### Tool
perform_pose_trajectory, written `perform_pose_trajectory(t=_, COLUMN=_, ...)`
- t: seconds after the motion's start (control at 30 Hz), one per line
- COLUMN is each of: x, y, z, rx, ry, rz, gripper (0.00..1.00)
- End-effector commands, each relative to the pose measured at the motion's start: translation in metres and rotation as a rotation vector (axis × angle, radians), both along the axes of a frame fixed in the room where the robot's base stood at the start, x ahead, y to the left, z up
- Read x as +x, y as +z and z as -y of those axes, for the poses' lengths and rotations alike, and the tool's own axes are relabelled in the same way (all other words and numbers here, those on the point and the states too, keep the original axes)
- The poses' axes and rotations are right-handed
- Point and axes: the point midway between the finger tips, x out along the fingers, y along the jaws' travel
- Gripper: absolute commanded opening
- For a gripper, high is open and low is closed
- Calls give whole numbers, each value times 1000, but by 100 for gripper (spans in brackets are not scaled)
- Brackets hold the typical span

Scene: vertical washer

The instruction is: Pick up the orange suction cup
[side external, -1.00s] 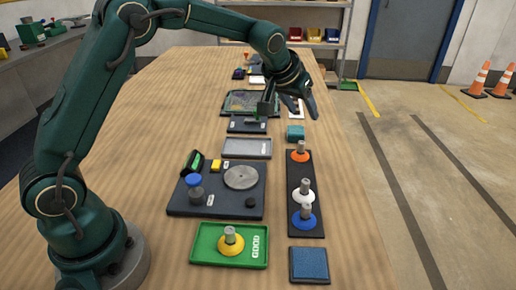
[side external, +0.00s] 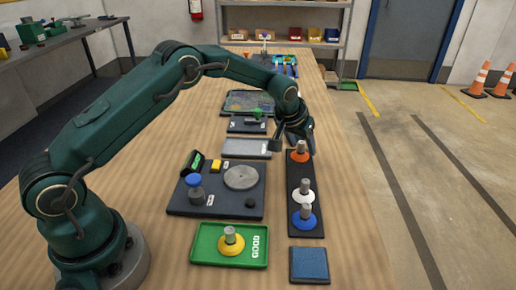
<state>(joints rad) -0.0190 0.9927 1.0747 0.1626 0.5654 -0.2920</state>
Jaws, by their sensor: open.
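The orange suction cup (side external: 300,153) stands upright at the far end of a long black rack (side external: 305,173), its grey metal stem pointing up. My gripper (side external: 294,149) is open, with its fingers pointing down around or just beside that stem. One finger shows to the left of the cup and the other to the right. I cannot tell whether either finger touches it. A white suction cup (side external: 303,195) and a blue one (side external: 306,217) stand nearer on the same rack.
A yellow suction cup (side external: 231,243) stands on the green GOOD tray (side external: 203,244). A blue pad (side external: 309,264) lies near the front. A dark station (side external: 217,205) with a round metal disc (side external: 240,177) is left of the rack. A grey tray (side external: 245,146) lies behind it.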

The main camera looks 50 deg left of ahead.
Motion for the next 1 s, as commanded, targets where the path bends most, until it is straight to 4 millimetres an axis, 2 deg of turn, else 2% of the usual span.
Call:
perform_pose_trajectory(t=0.17, x=0, y=0, z=0, rx=0, ry=0, rz=0, gripper=58)
perform_pose_trajectory(t=0.27, x=0, y=0, z=0, rx=0, ry=0, rz=0, gripper=24)
perform_pose_trajectory(t=0.3, x=0, y=0, z=0, rx=0, ry=0, rz=0, gripper=9)
perform_pose_trajectory(t=0.33, x=0, y=0, z=0, rx=0, ry=0, rz=0, gripper=0)
perform_pose_trajectory(t=0.77, x=-1, y=0, z=0, rx=0, ry=0, rz=-5, gripper=0)
perform_pose_trajectory(t=1.0, x=0, y=21, z=0, rx=1, ry=-1, rz=1, gripper=0)
